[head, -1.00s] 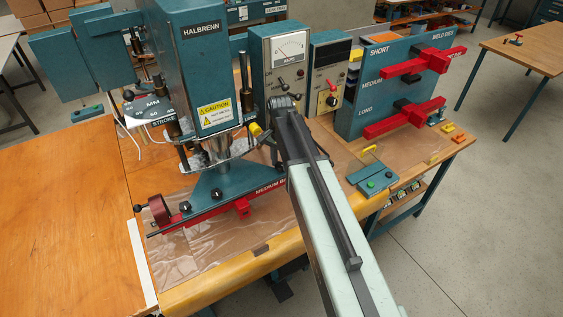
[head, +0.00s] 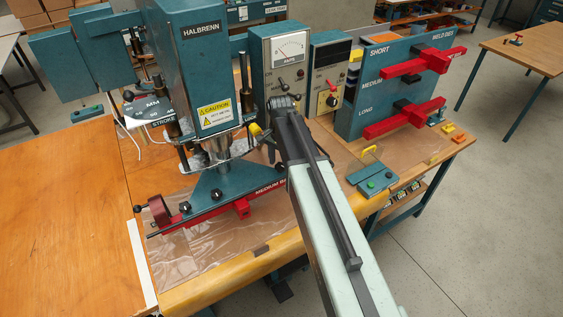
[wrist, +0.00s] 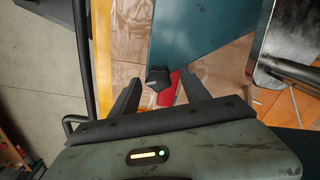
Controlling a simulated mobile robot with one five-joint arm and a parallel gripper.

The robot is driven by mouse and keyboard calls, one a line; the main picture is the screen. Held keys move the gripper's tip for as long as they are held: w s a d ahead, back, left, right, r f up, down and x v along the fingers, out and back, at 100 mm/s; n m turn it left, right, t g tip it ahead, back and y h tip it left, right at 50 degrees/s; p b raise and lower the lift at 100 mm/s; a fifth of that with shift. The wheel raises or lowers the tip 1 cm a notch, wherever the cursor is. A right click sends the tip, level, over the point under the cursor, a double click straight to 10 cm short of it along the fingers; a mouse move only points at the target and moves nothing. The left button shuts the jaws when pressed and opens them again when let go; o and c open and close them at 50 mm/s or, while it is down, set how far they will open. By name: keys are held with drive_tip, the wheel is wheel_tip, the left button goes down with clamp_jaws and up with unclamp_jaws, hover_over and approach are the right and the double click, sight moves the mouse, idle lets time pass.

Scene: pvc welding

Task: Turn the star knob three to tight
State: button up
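In the wrist view, a black star knob (wrist: 158,78) with a pale mark sits by the red bar (wrist: 172,92) and the teal plate's edge. My gripper (wrist: 160,77) is open, one finger on each side of the knob, with a visible gap on both sides. In the head view, two black knobs, one (head: 186,207) at left and one (head: 216,194) in the middle, sit on the teal base plate above the red bar (head: 222,209).
The press (head: 201,70) stands left of my arm, with a yellow-ended handle (head: 256,130) close by. The control box (head: 328,75) and the rack of red bars (head: 382,85) are at right. The wooden table (head: 60,215) at left is clear.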

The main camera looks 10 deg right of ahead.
sight(280, 165)
drive_tip(key=shift+r, duration=0.15)
wheel_tip(280, 165, up, 8)
drive_tip(key=p, duration=0.8)
drive_tip(key=shift+f, duration=0.2)
